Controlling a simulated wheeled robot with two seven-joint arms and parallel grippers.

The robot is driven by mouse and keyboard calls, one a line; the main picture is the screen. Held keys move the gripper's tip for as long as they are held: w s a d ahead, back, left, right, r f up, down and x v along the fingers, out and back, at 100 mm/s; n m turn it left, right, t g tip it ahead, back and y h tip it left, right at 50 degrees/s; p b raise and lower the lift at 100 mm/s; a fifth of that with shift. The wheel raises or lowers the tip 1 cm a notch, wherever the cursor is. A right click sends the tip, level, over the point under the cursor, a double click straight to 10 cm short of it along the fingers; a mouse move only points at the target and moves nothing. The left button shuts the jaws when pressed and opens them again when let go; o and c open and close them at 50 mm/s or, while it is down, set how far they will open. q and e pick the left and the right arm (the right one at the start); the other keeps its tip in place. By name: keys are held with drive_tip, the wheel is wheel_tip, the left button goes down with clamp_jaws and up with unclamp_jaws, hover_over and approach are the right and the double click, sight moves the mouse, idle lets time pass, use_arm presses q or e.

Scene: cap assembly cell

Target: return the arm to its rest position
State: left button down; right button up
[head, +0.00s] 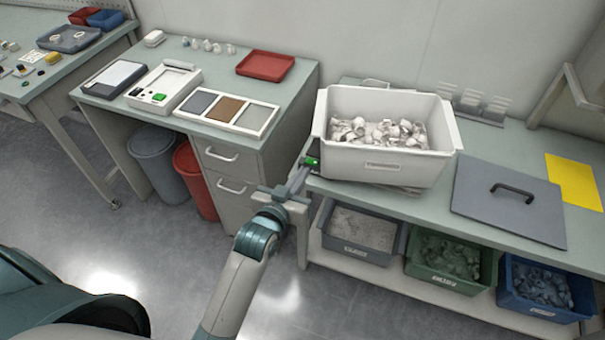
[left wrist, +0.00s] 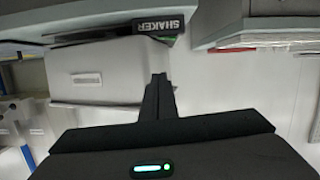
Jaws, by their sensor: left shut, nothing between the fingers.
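My left arm (head: 236,275) comes in from the bottom of the head view and reaches up to the near left corner of the right bench. Its left gripper (head: 299,178) is shut and empty, its fingertips close to a small dark panel with a green patch (head: 312,161). I cannot tell whether they touch it. In the left wrist view, the closed fingers (left wrist: 160,88) point towards a dark panel marked SHAKER (left wrist: 165,25), with a gap in the picture between them. My right gripper is not in view.
A white bin of pale parts (head: 385,160) stands on the right bench, beside a grey lid with a handle (head: 510,203). Grey (head: 358,250), green (head: 425,277) and blue (head: 512,300) bins sit below. A drawer desk (head: 232,160) stands left. The floor (head: 170,245) between is clear.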

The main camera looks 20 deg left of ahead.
use_arm(q)
drive_tip(key=shift+f, duration=0.1)
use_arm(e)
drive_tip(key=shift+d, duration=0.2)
use_arm(q)
drive_tip(key=s+f+g, duration=0.2)
drive_tip(key=s+f, duration=0.3)
drive_tip(key=f, duration=0.7)
drive_tip(key=s+d+f+m+g, duration=0.1)
drive_tip(key=s+f+g, duration=0.25)
drive_tip(key=f, duration=0.85)
drive_tip(key=s+f+g, duration=0.1)
drive_tip(key=s+f, duration=0.4)
drive_tip(key=f, duration=0.7)
drive_tip(key=s+a+f+m+g, duration=0.15)
drive_tip(key=s+f+g, duration=0.25)
drive_tip(key=s+f, duration=1.1)
drive_tip(key=s+a+f+g, duration=0.1)
drive_tip(key=s+a+f, duration=0.1)
drive_tip(key=s, duration=0.5)
drive_tip(key=s+a+f+g, duration=0.1)
drive_tip(key=s+a+f, duration=0.1)
drive_tip(key=s, duration=0.6)
drive_tip(key=s+a+f+g, duration=0.1)
drive_tip(key=s+a+f, duration=0.1)
drive_tip(key=s, duration=0.6)
drive_tip(key=shift+f+g+y, duration=0.3)
drive_tip(key=shift+g+y, duration=0.05)
drive_tip(key=shift+y, duration=0.05)
